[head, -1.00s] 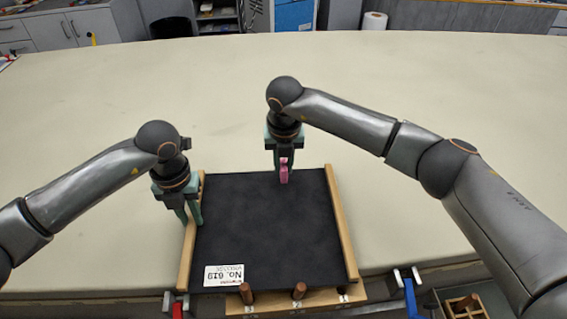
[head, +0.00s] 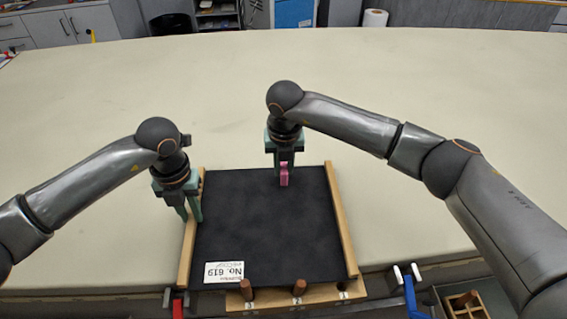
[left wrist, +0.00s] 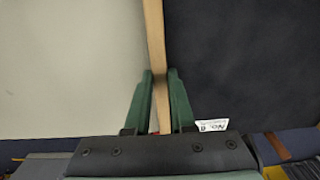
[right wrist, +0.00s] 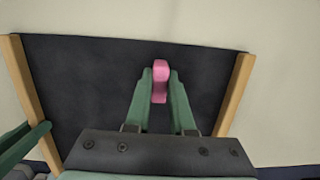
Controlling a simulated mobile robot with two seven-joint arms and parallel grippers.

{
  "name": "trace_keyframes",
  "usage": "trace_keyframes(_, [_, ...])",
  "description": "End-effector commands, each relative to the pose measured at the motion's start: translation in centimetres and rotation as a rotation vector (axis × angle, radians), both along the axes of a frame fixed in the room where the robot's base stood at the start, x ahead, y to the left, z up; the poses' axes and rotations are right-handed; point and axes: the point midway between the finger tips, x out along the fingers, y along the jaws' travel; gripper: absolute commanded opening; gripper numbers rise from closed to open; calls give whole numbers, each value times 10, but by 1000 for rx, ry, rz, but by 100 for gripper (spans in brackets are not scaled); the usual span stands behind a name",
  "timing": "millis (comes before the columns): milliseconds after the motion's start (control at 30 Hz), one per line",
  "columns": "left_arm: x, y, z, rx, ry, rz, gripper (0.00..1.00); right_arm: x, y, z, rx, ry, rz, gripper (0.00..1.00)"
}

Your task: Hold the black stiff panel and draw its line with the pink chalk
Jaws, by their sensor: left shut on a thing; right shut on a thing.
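The black stiff panel (head: 265,230) lies flat on the table, with wooden strips along its left and right sides and a white "No. 619" label (head: 224,272) at its near left corner. My left gripper (head: 188,212) is shut on the panel's left wooden edge, which also runs between its fingers in the left wrist view (left wrist: 155,60). My right gripper (head: 284,168) is shut on the pink chalk (head: 284,176), over the far middle part of the panel. The chalk shows in the right wrist view (right wrist: 160,82); I cannot tell if its tip touches. No chalk line shows on the panel.
A wooden holder with brown pegs (head: 299,289) is at the panel's near edge. A red clamp (head: 178,305) and a blue clamp (head: 410,290) sit at the table's front edge. The cloth table (head: 430,100) is clear behind and beside the panel.

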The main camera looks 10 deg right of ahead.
Motion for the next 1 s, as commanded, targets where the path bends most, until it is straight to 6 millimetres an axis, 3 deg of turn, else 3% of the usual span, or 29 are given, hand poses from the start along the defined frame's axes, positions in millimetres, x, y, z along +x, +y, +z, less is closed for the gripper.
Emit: trace_keyframes(1000, [0,0,1,-1,-1,0,0,-33,4,-1,0,0,0,0])
